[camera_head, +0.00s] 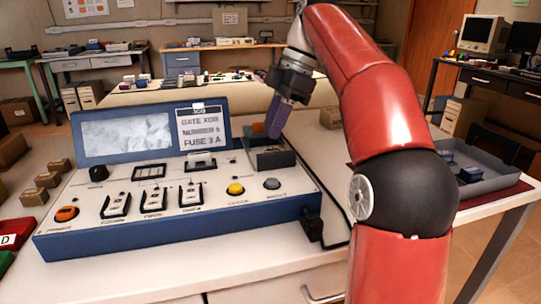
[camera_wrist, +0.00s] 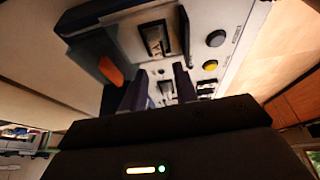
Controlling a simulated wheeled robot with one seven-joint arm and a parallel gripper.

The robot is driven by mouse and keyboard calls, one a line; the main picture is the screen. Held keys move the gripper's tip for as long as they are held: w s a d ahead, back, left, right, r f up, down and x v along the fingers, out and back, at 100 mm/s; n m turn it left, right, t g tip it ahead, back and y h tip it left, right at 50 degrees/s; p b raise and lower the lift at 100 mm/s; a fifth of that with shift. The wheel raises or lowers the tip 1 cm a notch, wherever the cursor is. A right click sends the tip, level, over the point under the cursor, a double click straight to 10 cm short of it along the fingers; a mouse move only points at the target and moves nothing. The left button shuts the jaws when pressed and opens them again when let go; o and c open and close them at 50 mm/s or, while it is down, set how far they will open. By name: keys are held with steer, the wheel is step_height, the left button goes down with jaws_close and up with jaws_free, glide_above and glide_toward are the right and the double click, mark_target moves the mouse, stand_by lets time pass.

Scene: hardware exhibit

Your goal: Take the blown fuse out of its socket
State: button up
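The blue-and-white exhibit console (camera_head: 60,228) stands on the bench in the head view. At its back right is an open dark compartment (camera_head: 272,160) with a raised flap bearing an orange patch (camera_head: 257,127). The flap also shows in the wrist view (camera_wrist: 110,70), beside a dark recess (camera_wrist: 153,38) with a pale part inside. I cannot clearly make out the fuse or its socket. My gripper (camera_head: 276,132) points down above the compartment, close to the flap. In the wrist view its two fingers (camera_wrist: 160,88) are apart, with nothing seen between them.
The console front carries a yellow button (camera_head: 236,189), a grey button (camera_head: 271,184), an orange switch (camera_head: 66,213) and a black knob (camera_head: 98,173). A grey tray (camera_head: 490,187) with small parts lies at the right. Small cardboard boxes (camera_head: 47,180) stand at the left.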

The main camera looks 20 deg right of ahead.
mark_target(265, 149)
steer(key=b+x, duration=0.1)
steer(key=x, duration=0.4)
steer(key=shift+d, duration=0.15)
jaws_close()
